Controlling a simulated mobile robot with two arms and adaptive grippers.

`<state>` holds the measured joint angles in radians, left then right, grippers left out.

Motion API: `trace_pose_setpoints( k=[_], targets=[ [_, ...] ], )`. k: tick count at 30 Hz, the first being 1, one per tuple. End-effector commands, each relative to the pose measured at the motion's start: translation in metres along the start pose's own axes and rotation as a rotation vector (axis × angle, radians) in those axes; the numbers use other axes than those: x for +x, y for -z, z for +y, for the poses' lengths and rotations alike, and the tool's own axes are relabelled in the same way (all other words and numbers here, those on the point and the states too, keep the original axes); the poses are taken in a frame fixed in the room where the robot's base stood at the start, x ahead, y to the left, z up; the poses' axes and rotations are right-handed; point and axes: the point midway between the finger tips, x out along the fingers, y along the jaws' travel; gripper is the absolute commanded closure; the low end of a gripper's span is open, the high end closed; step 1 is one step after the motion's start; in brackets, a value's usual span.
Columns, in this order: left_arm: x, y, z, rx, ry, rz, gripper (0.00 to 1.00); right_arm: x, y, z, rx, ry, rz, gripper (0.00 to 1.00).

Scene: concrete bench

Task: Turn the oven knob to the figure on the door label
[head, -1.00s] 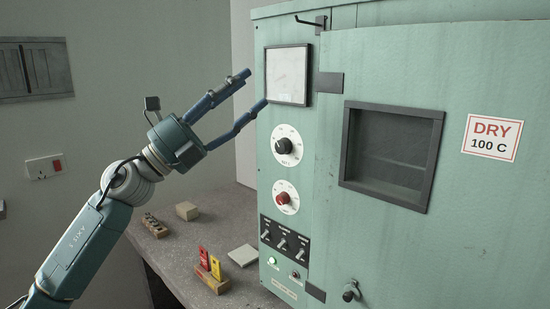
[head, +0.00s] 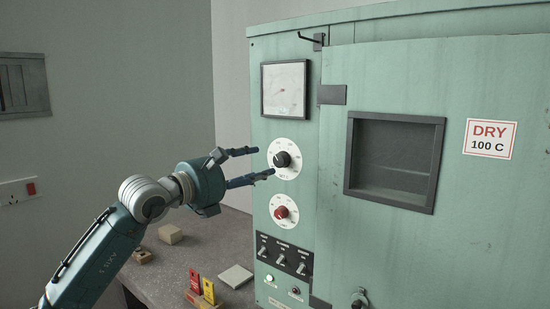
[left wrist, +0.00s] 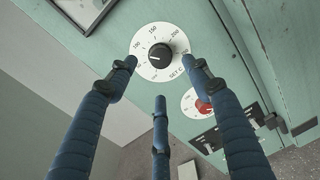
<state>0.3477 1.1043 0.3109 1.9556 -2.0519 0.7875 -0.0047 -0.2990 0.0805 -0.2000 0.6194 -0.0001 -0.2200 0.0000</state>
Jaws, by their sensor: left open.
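The oven (head: 350,240) is a pale green cabinet with a door on its right side. The door label (head: 490,139) reads DRY 100 C. The black knob (head: 282,160) sits on a white dial marked SET C. In the left wrist view the black knob (left wrist: 160,56) shows 100, 150 and 200 around it; its pale mark seems to point left, below the 100 figure, but is small. My left gripper (head: 265,161) is open and empty, its blue fingers pointing at this dial from the left. Contact with the knob cannot be made out. My right gripper is out of view.
A red knob (head: 281,213) on a second white dial lies below, with several switches (head: 284,254) under it. A square gauge (head: 286,89) is above. A red tag (head: 195,283), a yellow tag (head: 209,291) and blocks stand on the bench (head: 190,254).

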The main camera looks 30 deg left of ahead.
Motion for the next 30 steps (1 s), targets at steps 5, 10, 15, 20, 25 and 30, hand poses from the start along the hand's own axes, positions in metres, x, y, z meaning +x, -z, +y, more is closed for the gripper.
trace_pose_setpoints(
  k=[5,10,15,20,25,30],
  targets=[
    [0.032,-0.007,0.002,-0.006,0.0,-0.002,0.5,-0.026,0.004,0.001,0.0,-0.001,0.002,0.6],
    [0.06,-0.006,0.001,-0.006,0.001,-0.003,0.5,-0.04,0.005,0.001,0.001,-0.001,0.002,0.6],
    [0.076,-0.003,0.001,-0.004,0.0,-0.002,0.5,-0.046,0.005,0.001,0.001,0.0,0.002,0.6],
    [0.08,-0.001,0.0,-0.002,0.001,-0.002,0.5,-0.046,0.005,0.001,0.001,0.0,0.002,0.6],
    [0.08,0.0,0.0,-0.002,0.001,-0.002,0.5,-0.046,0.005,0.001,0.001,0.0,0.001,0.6],
    [0.08,-0.001,0.0,-0.002,0.001,-0.002,0.8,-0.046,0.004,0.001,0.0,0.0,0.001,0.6]
  ],
)
